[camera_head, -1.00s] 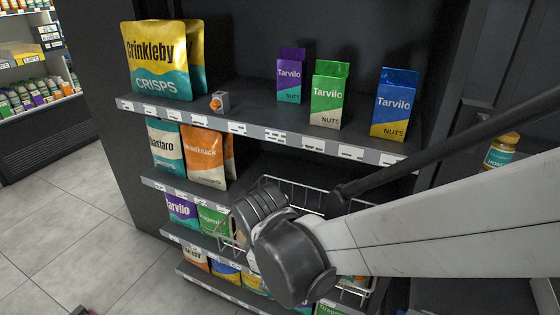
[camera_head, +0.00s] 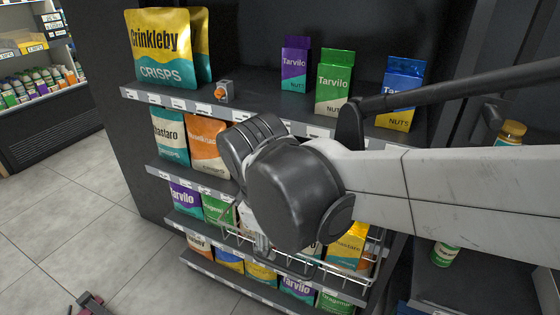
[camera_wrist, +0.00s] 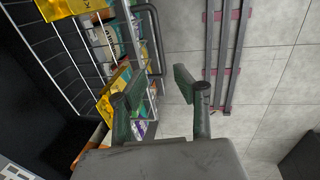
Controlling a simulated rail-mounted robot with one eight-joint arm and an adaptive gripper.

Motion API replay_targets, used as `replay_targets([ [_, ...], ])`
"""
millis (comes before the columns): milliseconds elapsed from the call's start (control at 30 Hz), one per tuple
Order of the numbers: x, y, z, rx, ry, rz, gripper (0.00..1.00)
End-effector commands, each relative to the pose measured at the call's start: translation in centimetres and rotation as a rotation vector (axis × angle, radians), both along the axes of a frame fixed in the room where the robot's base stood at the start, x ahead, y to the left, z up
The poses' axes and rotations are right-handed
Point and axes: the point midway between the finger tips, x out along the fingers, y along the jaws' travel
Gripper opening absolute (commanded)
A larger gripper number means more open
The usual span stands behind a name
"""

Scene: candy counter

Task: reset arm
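My arm reaches in from the right in the head view, with its dark wrist joint in front of the shelf unit. My gripper (camera_wrist: 158,88) shows in the wrist view with its two dark fingers wide apart and nothing between them. Grey floor tiles show beyond the fingers. In the head view the fingers are mostly hidden behind and below my arm. A wire basket (camera_head: 372,275) shows below my arm in the head view, with packets visible at it, among them a yellow Tarvilo packet (camera_head: 347,246).
The dark shelf (camera_head: 170,98) carries Crinkleby crisps (camera_head: 160,48) and purple (camera_head: 295,63), green (camera_head: 334,82) and blue (camera_head: 400,92) Tarvilo nuts. Lower shelves hold more packets. A honey jar (camera_head: 510,133) stands at right. Open floor (camera_head: 60,215) lies at left.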

Motion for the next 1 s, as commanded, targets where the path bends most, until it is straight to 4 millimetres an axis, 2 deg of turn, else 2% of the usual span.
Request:
replay_targets([
  [133,-0.2,0.0,0.7,0.0,0.0,0.0,0.28],
  [567,-0.1,-0.4,1.1,0.008,-0.006,-0.017,0.28],
  [667,0.1,-2.1,1.6,0.039,-0.027,-0.082,0.28],
  [1000,0.0,-12.6,4.4,0.263,-0.195,-0.54,0.28],
])
